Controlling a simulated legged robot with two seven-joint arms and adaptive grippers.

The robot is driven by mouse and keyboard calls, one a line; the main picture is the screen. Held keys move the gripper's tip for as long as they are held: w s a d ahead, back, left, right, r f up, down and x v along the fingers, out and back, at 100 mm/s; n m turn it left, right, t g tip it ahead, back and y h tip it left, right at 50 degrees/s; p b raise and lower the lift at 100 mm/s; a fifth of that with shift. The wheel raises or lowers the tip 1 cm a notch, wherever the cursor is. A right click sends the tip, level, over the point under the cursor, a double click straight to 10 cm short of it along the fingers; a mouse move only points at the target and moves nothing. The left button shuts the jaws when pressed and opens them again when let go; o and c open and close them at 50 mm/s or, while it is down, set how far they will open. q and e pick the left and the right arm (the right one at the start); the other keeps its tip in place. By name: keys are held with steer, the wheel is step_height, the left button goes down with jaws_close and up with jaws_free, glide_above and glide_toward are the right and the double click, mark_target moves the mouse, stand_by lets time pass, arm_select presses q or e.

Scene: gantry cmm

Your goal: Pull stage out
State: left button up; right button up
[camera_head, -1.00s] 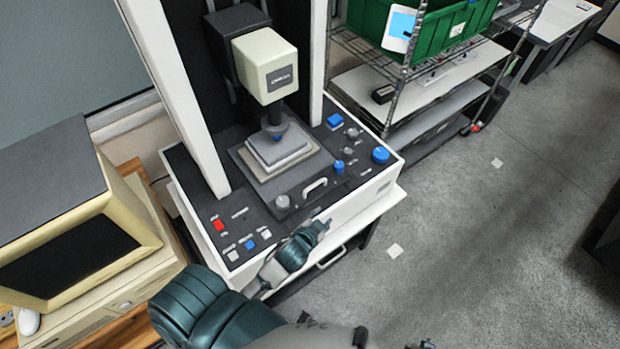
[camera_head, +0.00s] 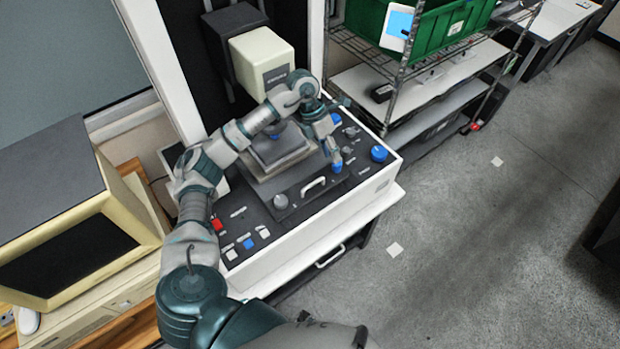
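The stage (camera_head: 270,152) is a stacked grey square platform on the machine's dark top, below the probe head (camera_head: 268,62). A white handle (camera_head: 313,187) stands at the front of the stage's dark panel. My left gripper (camera_head: 335,158) points down over the right part of the panel, beside a blue knob (camera_head: 337,167). It is to the right of and behind the handle, apart from it. I cannot tell whether its fingers are open. My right gripper is out of view.
Buttons including a red one (camera_head: 217,224) and a large blue knob (camera_head: 379,153) sit on the console. An old cream monitor (camera_head: 140,225) stands left. A wire rack with a green bin (camera_head: 440,35) stands right. The floor (camera_head: 480,240) at right is clear.

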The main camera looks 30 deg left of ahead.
arm_select(q)
steer(key=s+a+r+n+y, duration=0.1)
steer(key=a+r+y, duration=0.15)
steer(key=a, duration=0.45)
steer(key=p, duration=0.3)
glide_toward(313, 183)
steer(key=shift+g+y, duration=0.25)
steer(key=shift+g, duration=0.15)
steer(key=f, duration=0.3)
steer(key=d+f, duration=0.1)
steer(key=f, duration=0.3)
steer(key=shift+d+f, duration=0.1)
steer(key=shift+d, duration=0.15)
steer(key=shift+d+f, duration=0.15)
steer(key=shift+f, duration=0.35)
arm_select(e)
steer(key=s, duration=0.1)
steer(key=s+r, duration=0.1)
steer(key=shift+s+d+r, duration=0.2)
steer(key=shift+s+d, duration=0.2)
arm_select(q)
steer(key=shift+a, duration=0.3)
jaws_close()
steer(key=shift+d, duration=0.1)
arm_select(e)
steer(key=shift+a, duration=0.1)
